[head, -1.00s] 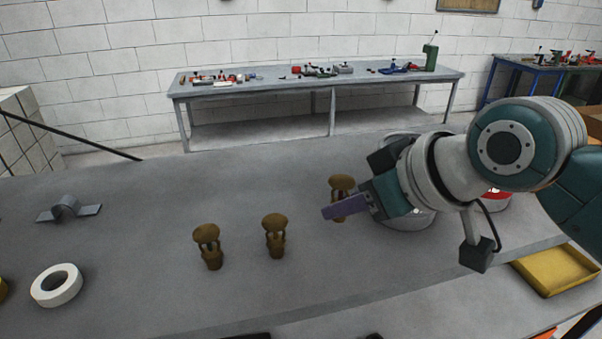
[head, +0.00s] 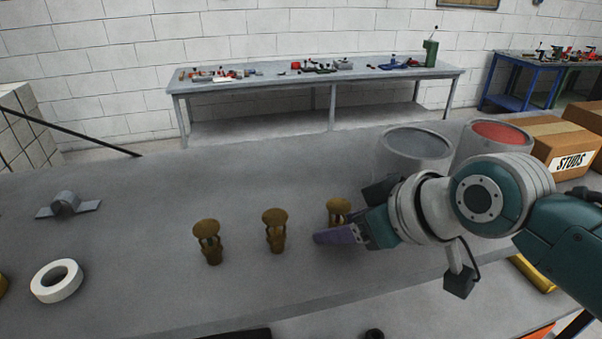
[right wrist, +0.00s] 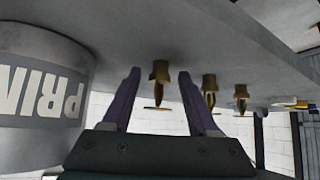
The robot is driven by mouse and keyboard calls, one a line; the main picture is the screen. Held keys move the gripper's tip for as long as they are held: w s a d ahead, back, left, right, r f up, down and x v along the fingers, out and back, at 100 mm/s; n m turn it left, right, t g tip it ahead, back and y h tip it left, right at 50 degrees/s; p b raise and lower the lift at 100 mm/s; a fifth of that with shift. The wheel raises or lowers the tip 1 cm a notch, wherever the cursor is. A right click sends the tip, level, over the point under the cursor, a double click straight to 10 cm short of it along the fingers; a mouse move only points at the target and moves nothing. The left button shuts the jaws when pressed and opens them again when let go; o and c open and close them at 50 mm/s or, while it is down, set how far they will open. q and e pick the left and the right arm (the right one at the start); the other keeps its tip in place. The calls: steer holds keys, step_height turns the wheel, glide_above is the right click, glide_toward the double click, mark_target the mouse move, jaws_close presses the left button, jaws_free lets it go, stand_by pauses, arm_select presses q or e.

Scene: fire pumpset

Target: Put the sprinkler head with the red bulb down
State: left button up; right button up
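Three brass sprinkler heads stand upright in a row on the grey table (head: 150,265): a left one (head: 208,242), a middle one (head: 275,230) and a right one (head: 338,208). My right gripper (head: 322,234) is at the right one, and a purple finger hides its lower part. In the right wrist view, which is upside down, the right sprinkler head (right wrist: 160,72) is between the two spread fingers, with a gap on each side. Its base appears to rest on the table. I cannot make out the bulb colours. My left gripper is out of view.
A white tape roll (head: 57,281) and a grey bracket (head: 68,206) lie at the left. A grey-topped can (head: 412,150), a red-topped can (head: 497,140) and a cardboard box (head: 560,150) stand behind my right arm.

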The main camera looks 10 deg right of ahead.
steer(key=shift+r, duration=0.15)
steer(key=shift+s+d+r, duration=0.15)
steer(key=shift+s+r, duration=0.2)
steer(key=shift+r, duration=0.05)
steer(key=v, duration=1)
steer(key=s+f+m+g+h, duration=0.1)
steer(key=s+f+g, duration=0.1)
steer(key=s, duration=0.7)
steer(key=s+d+f+m+g+h, duration=0.1)
steer(key=s+f+m+g+h, duration=0.1)
steer(key=s, duration=0.7)
steer(key=shift+s+d+f+g+p, duration=0.2)
steer(key=shift+d+f+g+p, duration=0.15)
steer(key=shift+f, duration=0.35)
steer(key=shift+a, duration=0.15)
